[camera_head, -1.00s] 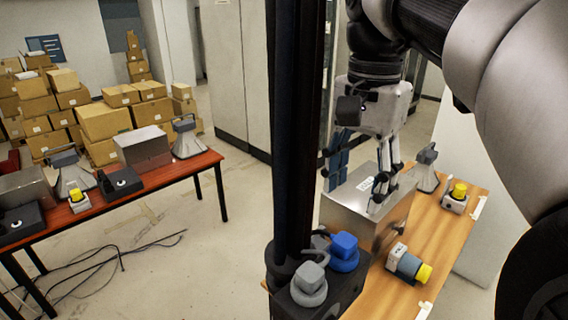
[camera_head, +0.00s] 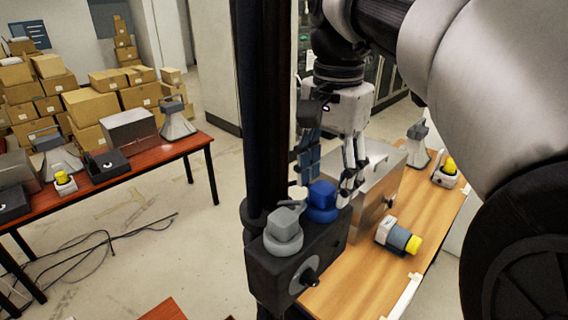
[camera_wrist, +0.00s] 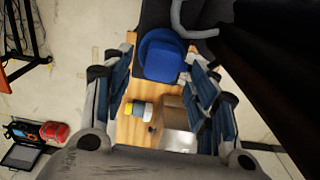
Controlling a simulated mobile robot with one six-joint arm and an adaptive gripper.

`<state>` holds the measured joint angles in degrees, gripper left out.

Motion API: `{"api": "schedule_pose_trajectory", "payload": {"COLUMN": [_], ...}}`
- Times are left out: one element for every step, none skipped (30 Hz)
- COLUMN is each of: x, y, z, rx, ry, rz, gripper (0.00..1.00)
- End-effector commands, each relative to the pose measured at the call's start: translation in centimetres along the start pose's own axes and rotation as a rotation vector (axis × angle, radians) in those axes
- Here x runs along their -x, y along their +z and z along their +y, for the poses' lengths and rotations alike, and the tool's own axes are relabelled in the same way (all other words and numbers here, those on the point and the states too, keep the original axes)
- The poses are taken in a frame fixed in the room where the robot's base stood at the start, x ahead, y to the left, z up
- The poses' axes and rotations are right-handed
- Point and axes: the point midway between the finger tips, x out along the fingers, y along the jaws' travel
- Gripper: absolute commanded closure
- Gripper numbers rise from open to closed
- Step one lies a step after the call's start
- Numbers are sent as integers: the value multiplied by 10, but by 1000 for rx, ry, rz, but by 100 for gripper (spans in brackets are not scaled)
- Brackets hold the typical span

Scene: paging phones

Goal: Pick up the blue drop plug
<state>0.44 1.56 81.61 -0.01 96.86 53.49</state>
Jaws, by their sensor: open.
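The blue drop plug (camera_head: 322,199) stands on top of a black box (camera_head: 330,241), beside a grey plug (camera_head: 284,226) of similar shape. My gripper (camera_head: 331,192) is open, its fingers pointing down just behind and above the blue plug. In the wrist view the blue plug (camera_wrist: 164,58) lies ahead between the two spread fingers of my gripper (camera_wrist: 163,75), slightly beyond their tips. I cannot tell whether a finger touches it. Nothing is held.
A metal box (camera_head: 378,175) stands on the wooden table (camera_head: 437,207) behind the black box. A yellow-capped grey device (camera_head: 398,238) lies nearby. A red table (camera_head: 92,198) with several devices is at left.

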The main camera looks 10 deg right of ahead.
Motion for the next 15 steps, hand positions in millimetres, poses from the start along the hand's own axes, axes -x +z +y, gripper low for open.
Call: {"api": "schedule_pose_trajectory", "payload": {"x": [-8,-9,-9,-9,-9,-8,-7,-7,-7,-7,-7,-7,-7,-7,-7], "y": [2,2,2,3,3,3,3,3,3,3,3,3,3,3,3], "z": [0,0,0,0,0,0,0,0,0,0,0,0,0,0,0], "rx": [0,0,-1,-1,-1,-1,-1,-2,-1,-1,-1,-1,-1,-1,-1], "ry": [-1,-1,-1,-1,-1,-1,-1,-1,-1,-1,-1,-1,-1,-1,-1], "rz": [1,1,1,1,1,1,1,1,1,1,0,0,0,0,0], "gripper": [47,47,47,47,47,47,47,47,47,47,49,51,53,55,58]}}
